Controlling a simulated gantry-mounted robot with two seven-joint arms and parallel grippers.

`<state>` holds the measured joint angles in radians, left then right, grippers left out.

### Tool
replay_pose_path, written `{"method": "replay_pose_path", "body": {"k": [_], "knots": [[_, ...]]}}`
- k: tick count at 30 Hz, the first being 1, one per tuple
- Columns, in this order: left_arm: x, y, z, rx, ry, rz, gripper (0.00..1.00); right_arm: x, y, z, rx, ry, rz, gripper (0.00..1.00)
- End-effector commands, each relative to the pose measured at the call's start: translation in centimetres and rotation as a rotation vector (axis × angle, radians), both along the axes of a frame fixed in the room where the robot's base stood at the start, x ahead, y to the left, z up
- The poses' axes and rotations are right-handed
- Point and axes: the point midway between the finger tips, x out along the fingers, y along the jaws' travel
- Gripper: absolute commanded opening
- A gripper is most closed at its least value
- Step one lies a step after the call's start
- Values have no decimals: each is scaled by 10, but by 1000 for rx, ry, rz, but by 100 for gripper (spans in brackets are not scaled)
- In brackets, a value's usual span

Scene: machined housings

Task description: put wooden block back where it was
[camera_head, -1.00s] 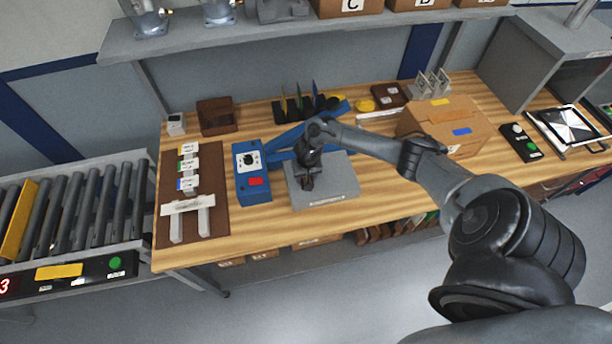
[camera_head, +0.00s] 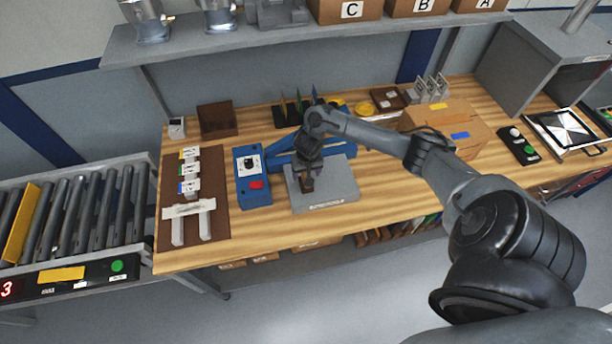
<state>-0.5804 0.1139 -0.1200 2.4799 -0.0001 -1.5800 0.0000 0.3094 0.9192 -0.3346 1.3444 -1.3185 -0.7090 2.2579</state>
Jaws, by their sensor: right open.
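My right gripper (camera_head: 306,180) points down over the grey plate (camera_head: 338,186) in the middle of the bench. Its jaws are open. A small brown piece (camera_head: 307,185), which looks like the wooden block, shows at the fingertips over the plate. It is too small to tell whether it touches the fingers or rests on the plate. My left gripper is not in view.
A blue control box (camera_head: 251,190) stands just left of the plate. Left of it is a brown board (camera_head: 211,232) with labelled parts. A dark brown box (camera_head: 217,119) stands behind. A cardboard box (camera_head: 445,118) stands to the right. The bench front is clear.

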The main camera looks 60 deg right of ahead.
Motion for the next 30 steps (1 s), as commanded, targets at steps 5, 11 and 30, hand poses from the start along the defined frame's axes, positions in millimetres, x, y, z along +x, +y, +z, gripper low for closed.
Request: {"method": "replay_pose_path", "body": {"k": [5,11,30], "knots": [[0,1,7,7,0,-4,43,-3,3,32,-2,-2,1,73],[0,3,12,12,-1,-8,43,-5,8,49,-1,-2,10,73],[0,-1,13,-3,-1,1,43,-37,270,35,-143,-314,824,73]]}}
